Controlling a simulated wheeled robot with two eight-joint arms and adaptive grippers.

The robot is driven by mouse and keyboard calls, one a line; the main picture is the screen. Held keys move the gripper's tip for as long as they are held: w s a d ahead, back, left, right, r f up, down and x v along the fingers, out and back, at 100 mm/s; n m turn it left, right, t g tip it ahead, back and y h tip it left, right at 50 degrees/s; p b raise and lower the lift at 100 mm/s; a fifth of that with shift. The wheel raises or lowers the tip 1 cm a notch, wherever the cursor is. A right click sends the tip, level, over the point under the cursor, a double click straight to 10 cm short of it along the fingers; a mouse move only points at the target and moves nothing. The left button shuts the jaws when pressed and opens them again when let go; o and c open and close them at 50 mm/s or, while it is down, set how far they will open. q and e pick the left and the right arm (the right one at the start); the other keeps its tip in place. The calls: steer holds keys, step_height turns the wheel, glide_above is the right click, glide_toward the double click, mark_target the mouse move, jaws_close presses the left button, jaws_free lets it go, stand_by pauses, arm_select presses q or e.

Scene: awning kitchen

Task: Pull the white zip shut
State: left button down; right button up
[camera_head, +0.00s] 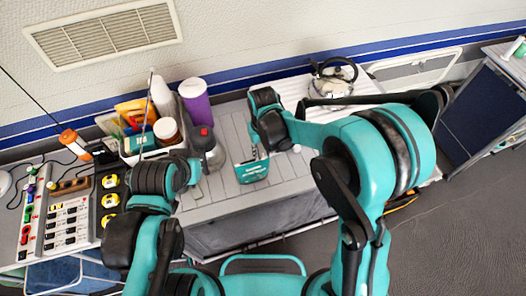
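I cannot make out the white zip in the head view. The grey cupboard front (245,225) below the slatted top is partly hidden by my arms and falls in shadow. My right gripper (253,168), with a teal lettered part, hangs over the middle of the slatted top. Its fingers are not clear enough to show whether they are open or shut. My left gripper (141,143), also a small teal lettered part, shows beyond my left wrist, beside the white caddy. Its fingers cannot be told apart from the items behind.
The slatted grey top (215,197) has bare room. A white caddy (147,152) with bottles and a purple cylinder (195,102) stand at its back left. A kettle (331,80) stands at the back. A dark blue panel (482,112) stands right; a tool-covered table (75,265) is left.

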steer(key=shift+c, duration=0.3)
jaws_close()
steer(key=s+a, duration=0.1)
steer(key=a, duration=0.1)
steer(key=s+a, duration=0.1)
steer(key=a, duration=0.2)
steer(key=a+b, duration=0.1)
steer(key=a, duration=0.2)
steer(key=shift+s+a, duration=0.1)
steer(key=shift+s, duration=0.3)
steer(key=shift+o, duration=0.3)
jaws_free()
steer(key=shift+r, duration=0.1)
